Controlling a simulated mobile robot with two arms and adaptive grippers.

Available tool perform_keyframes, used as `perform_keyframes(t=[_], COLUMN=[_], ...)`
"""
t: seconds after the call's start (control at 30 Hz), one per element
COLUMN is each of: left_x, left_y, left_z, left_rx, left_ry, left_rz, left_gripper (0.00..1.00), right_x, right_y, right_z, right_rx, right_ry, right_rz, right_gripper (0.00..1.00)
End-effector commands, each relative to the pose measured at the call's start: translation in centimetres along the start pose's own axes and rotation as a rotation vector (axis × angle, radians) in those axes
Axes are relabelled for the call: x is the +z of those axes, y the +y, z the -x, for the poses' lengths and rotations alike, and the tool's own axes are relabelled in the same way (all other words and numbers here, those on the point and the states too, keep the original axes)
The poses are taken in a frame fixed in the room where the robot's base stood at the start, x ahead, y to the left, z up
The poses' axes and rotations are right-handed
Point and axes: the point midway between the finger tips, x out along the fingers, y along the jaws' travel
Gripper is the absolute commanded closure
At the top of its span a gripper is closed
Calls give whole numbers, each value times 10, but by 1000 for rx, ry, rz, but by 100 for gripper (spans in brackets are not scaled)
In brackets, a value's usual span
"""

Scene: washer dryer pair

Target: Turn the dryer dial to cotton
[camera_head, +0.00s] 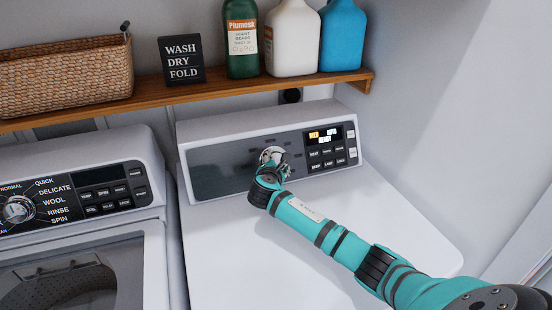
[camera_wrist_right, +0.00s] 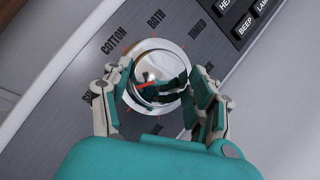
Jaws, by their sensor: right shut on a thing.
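The dryer dial (camera_head: 272,154) is a shiny chrome knob on the dark control panel of the right-hand machine. My right gripper (camera_head: 268,170) is at it and partly covers it in the head view. In the wrist view the dial (camera_wrist_right: 160,62) sits between the two fingers of my right gripper (camera_wrist_right: 155,92), which are shut on its sides. A red mark shows on the dial's face, pointing roughly left. The word COTTON (camera_wrist_right: 113,40) is printed at the dial's upper left, with BATH to its right. Labels lower down are partly hidden by the fingers. My left gripper is out of view.
A lit display with buttons (camera_head: 325,146) is right of the dial. The washer (camera_head: 75,215) with its own dial stands at left. A wooden shelf (camera_head: 190,97) above holds a basket (camera_head: 65,78), a sign (camera_head: 181,60) and several bottles. The dryer's white top is clear beside my arm.

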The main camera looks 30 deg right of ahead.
Motion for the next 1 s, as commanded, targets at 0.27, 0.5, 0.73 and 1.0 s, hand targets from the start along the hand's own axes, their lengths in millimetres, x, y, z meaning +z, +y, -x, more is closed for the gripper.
perform_keyframes(t=[0.27, 0.5, 0.73, 1.0], left_x=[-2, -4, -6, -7], left_y=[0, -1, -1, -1], left_z=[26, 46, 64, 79], left_rx=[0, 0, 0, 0], left_ry=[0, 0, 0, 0], left_rz=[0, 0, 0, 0], left_gripper=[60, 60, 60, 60], right_x=[3, 4, 5, 5], right_y=[4, 5, 5, 4], right_z=[1, 1, 0, -1], right_rx=[-126, -233, -330, -420], right_ry=[20, 37, 51, 66], right_rz=[-233, -434, -619, -792], right_gripper=[73, 73, 73, 73])
